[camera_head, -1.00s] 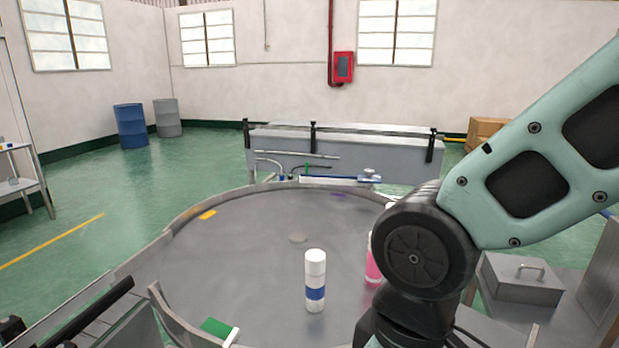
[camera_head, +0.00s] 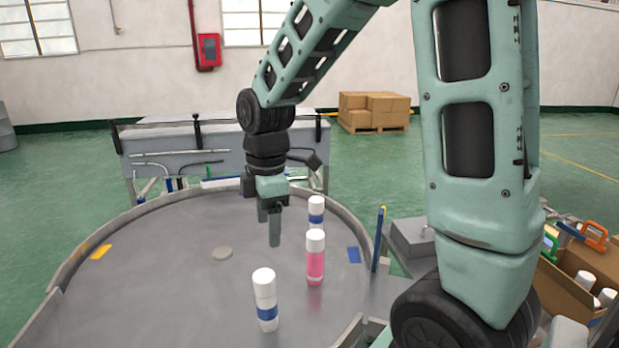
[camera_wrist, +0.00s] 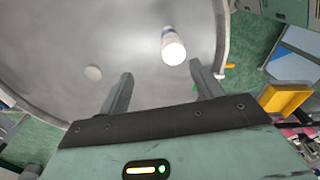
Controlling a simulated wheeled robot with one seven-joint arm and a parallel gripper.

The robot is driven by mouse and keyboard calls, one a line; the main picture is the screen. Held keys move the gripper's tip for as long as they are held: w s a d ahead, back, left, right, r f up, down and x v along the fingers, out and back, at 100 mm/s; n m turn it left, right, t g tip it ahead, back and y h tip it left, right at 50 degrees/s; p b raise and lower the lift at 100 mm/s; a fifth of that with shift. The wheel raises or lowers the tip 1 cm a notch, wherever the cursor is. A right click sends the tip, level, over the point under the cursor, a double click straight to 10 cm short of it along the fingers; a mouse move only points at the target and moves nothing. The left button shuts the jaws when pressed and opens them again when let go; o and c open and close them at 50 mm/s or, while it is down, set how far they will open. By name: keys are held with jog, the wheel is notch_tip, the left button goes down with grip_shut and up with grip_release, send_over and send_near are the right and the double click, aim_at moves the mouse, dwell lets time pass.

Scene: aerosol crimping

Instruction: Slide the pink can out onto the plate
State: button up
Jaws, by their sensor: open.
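The pink can (camera_head: 315,264), with a white cap, stands upright on the large round grey table (camera_head: 190,285), right of its middle. My gripper (camera_head: 269,228) points down over the table, left of and a little behind the pink can, empty and apart from it. In the wrist view my open fingers (camera_wrist: 161,72) show a white can (camera_wrist: 172,45) ahead of them; the pink can is not identifiable there. A flat grey surface (camera_head: 388,298) lies outside the rim on the right; I cannot tell whether it is the plate.
White cans with blue bands stand in front of the pink can (camera_head: 265,300) and close behind it (camera_head: 316,212). A flat disc (camera_head: 222,253), a yellow mark (camera_head: 101,251) and a blue mark (camera_head: 353,255) lie on the table.

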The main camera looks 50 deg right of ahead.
notch_tip(320, 180, up, 2)
jog(key=n+p, duration=0.1)
jog(key=n, duration=0.1)
send_over(316, 249)
jog(key=w+d, duration=0.2)
jog(key=shift+s+a, duration=0.15)
jog(key=shift+s, duration=0.05)
notch_tip(316, 249, down, 17)
jog(key=p, duration=0.3)
jog(key=shift+f+p, duration=0.15)
jog(key=shift+p, duration=0.25)
jog(key=shift+c, duration=0.4)
jog(key=c, duration=1.1)
